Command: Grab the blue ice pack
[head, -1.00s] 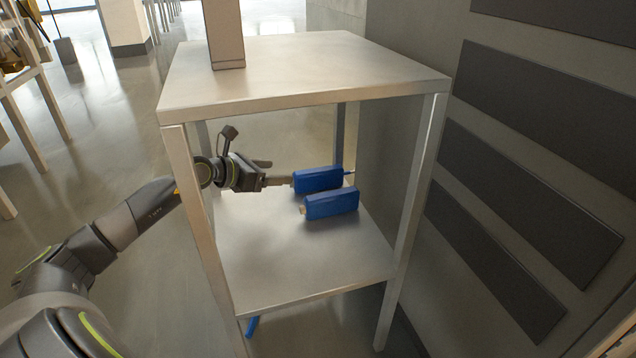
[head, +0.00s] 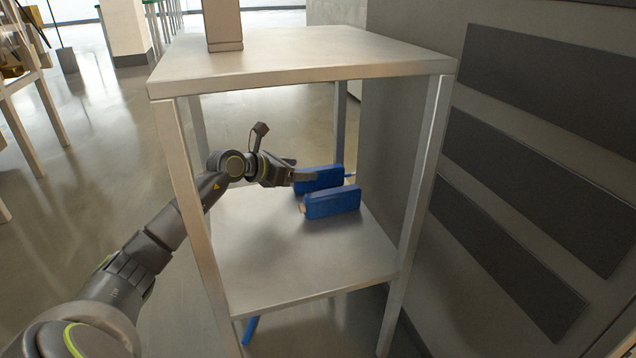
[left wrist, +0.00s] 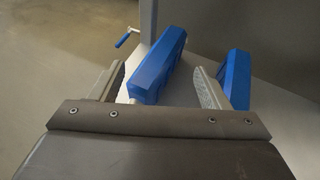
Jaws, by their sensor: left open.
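The far block (head: 330,178) is partly hidden by the near block (head: 333,203). My left gripper (head: 303,176) reaches in from the left side, at the far block's left end. In the left wrist view, the open left gripper (left wrist: 160,72) has its fingers on either side of one blue block (left wrist: 158,68). The other blue block (left wrist: 237,80) is just outside the right finger. My right gripper is not in view.
The front left leg (head: 190,200) is close to my forearm. A slatted grey wall is on the right. The front of the shelf is clear.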

